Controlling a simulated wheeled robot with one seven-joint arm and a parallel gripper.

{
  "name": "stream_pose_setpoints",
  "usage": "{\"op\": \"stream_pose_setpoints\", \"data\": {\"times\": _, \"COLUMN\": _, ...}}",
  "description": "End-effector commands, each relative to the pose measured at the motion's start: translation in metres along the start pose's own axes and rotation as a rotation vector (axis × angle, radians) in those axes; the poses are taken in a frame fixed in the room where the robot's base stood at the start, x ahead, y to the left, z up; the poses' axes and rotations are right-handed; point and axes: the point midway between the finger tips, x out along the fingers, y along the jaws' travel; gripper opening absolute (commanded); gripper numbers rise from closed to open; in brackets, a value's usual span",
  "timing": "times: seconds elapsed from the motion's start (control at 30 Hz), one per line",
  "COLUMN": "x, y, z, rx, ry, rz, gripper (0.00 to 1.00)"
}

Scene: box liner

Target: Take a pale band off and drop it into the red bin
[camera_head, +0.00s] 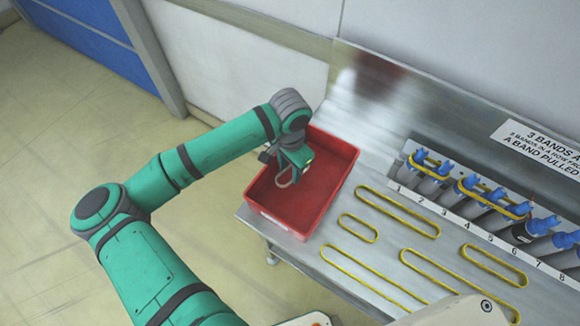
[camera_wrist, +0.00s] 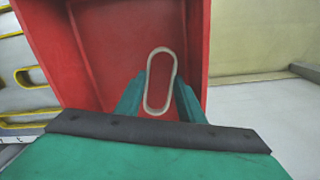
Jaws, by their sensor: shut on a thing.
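My gripper (camera_head: 289,165) is above the red bin (camera_head: 342,150) at the left end of the metal bench. It is shut on a pale band (camera_head: 284,181), which hangs below the fingers. In the wrist view the pale band (camera_wrist: 150,82) is a long loop held between my two green fingertips (camera_wrist: 159,92). The red bin's floor (camera_wrist: 105,40) shows beneath and around it. The band appears to be over the bin and apart from its floor. No other band shows in the visible part of the bin.
Several yellow bands (camera_head: 398,212) lie flat on the bench right of the bin. A rack with numbered slots (camera_head: 470,208) holds blue-topped pegs, some with yellow bands around them. A printed sign (camera_head: 540,148) is on the back panel. Open floor (camera_head: 60,200) lies left.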

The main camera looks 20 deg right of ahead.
Motion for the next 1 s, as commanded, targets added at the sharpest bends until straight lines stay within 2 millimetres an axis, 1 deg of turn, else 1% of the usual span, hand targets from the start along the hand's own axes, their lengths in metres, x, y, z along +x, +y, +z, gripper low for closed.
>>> {"op": "stream_pose_setpoints", "data": {"times": 0.13, "x": 0.000, "y": 0.000, "z": 0.000, "rx": 0.000, "ry": 0.000, "rz": 0.000, "gripper": 0.14}}
{"op": "stream_pose_setpoints", "data": {"times": 0.17, "x": 0.000, "y": 0.000, "z": 0.000, "rx": 0.000, "ry": 0.000, "rz": 0.000, "gripper": 0.37}}
{"op": "stream_pose_setpoints", "data": {"times": 0.2, "x": 0.000, "y": 0.000, "z": 0.000, "rx": 0.000, "ry": 0.000, "rz": 0.000, "gripper": 0.47}}
{"op": "stream_pose_setpoints", "data": {"times": 0.23, "x": 0.000, "y": 0.000, "z": 0.000, "rx": 0.000, "ry": 0.000, "rz": 0.000, "gripper": 0.54}}
{"op": "stream_pose_setpoints", "data": {"times": 0.27, "x": 0.000, "y": 0.000, "z": 0.000, "rx": 0.000, "ry": 0.000, "rz": 0.000, "gripper": 0.57}}
{"op": "stream_pose_setpoints", "data": {"times": 0.5, "x": -0.001, "y": 0.000, "z": 0.000, "rx": 0.000, "ry": 0.000, "rz": -0.001, "gripper": 0.57}}
{"op": "stream_pose_setpoints", "data": {"times": 0.63, "x": -0.008, "y": -0.001, "z": -0.001, "rx": -0.001, "ry": 0.001, "rz": -0.001, "gripper": 0.57}}
{"op": "stream_pose_setpoints", "data": {"times": 0.77, "x": -0.026, "y": -0.001, "z": -0.001, "rx": 0.000, "ry": 0.002, "rz": -0.002, "gripper": 0.57}}
{"op": "stream_pose_setpoints", "data": {"times": 1.0, "x": -0.072, "y": 0.000, "z": -0.001, "rx": 0.001, "ry": 0.002, "rz": -0.001, "gripper": 0.57}}
